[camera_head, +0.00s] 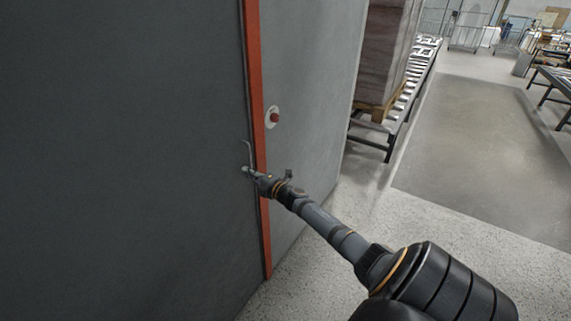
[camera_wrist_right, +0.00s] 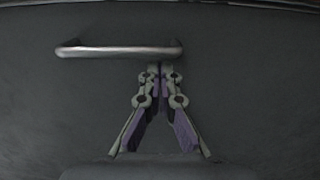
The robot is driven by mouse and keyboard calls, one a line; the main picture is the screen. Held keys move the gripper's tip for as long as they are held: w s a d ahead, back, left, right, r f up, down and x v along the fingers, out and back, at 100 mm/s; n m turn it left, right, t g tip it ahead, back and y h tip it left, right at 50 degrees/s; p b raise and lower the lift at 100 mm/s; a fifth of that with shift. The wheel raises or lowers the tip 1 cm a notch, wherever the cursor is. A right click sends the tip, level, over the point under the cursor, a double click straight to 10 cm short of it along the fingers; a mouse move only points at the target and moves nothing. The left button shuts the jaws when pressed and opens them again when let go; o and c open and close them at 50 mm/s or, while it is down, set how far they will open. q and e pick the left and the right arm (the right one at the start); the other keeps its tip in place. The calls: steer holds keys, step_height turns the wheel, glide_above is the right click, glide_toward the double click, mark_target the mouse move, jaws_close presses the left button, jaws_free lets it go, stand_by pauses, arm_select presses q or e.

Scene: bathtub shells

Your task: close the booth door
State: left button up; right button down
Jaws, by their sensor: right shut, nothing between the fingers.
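The booth door (camera_head: 130,150) is a large dark grey panel filling the left of the head view. Its right edge lies along an orange-red frame strip (camera_head: 257,120), and I cannot tell whether it is fully flush. A curved metal handle (camera_head: 248,150) is on the door near that edge; it shows as a horizontal bar in the right wrist view (camera_wrist_right: 120,51). My right gripper (camera_head: 246,170) is shut and empty, its fingertips (camera_wrist_right: 160,68) at the handle's lower side in the head view. Whether they touch the handle or door is unclear. My left gripper is out of view.
A red button on a pale round plate (camera_head: 273,117) sits on the grey wall (camera_head: 308,90) right of the strip. A roller conveyor (camera_head: 400,110) with a wrapped pallet load (camera_head: 388,50) stands beyond. The speckled floor (camera_head: 375,215) at right is open.

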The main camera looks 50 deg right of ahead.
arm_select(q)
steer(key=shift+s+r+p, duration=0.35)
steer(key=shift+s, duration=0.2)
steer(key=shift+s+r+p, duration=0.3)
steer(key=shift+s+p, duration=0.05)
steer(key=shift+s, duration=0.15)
arm_select(e)
steer(key=s+d, duration=0.2)
steer(key=s, duration=0.9)
steer(key=shift+s+d, duration=0.15)
steer(key=shift+s, duration=0.25)
